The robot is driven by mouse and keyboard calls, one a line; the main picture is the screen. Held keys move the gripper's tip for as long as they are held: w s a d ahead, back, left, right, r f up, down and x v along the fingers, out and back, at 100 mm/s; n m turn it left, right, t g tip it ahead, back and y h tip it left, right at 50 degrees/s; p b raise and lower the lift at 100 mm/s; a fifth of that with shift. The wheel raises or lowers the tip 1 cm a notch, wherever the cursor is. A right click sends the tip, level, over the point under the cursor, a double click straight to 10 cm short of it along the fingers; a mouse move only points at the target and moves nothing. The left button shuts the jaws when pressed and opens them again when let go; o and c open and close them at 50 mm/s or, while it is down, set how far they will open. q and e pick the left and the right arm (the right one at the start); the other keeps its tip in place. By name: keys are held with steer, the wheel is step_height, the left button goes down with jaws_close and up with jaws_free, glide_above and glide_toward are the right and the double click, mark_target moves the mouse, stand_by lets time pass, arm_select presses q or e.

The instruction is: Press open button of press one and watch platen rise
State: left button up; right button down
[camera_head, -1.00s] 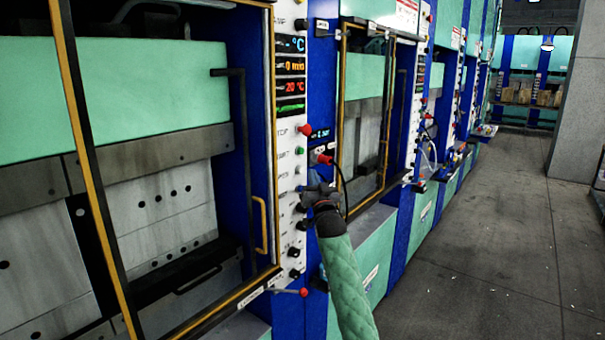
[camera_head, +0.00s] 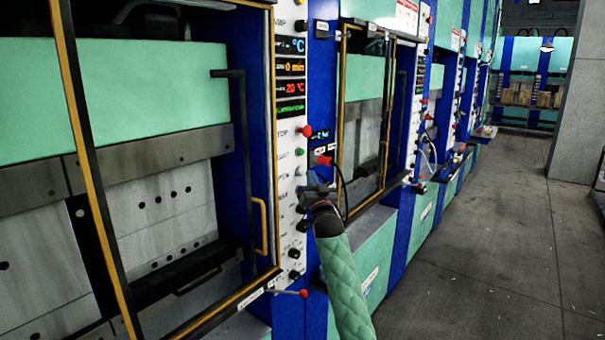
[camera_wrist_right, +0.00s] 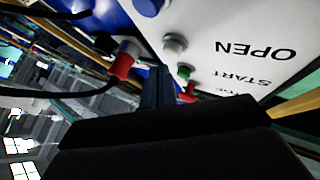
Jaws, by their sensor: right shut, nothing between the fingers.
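Press one, the nearest press, fills the left of the head view. Its teal block with a grey plate (camera_head: 150,150) stands above pale plates with holes. Its white control panel (camera_head: 289,200) carries a column of buttons. My right gripper (camera_head: 304,191) is shut and empty at this panel, below the green button (camera_head: 299,152). In the right wrist view the panel appears upside down, with the OPEN label (camera_wrist_right: 256,50) beside a grey button (camera_wrist_right: 174,45). The shut fingers (camera_wrist_right: 158,86) show near the buttons; contact with the grey one is not visible. My left gripper is not in view.
A red-handled lever (camera_head: 303,293) sticks out low on press one. A red plug with a black cable (camera_head: 324,160) is right beside my gripper. More presses line the wall behind. The floor (camera_head: 485,250) on the right is clear.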

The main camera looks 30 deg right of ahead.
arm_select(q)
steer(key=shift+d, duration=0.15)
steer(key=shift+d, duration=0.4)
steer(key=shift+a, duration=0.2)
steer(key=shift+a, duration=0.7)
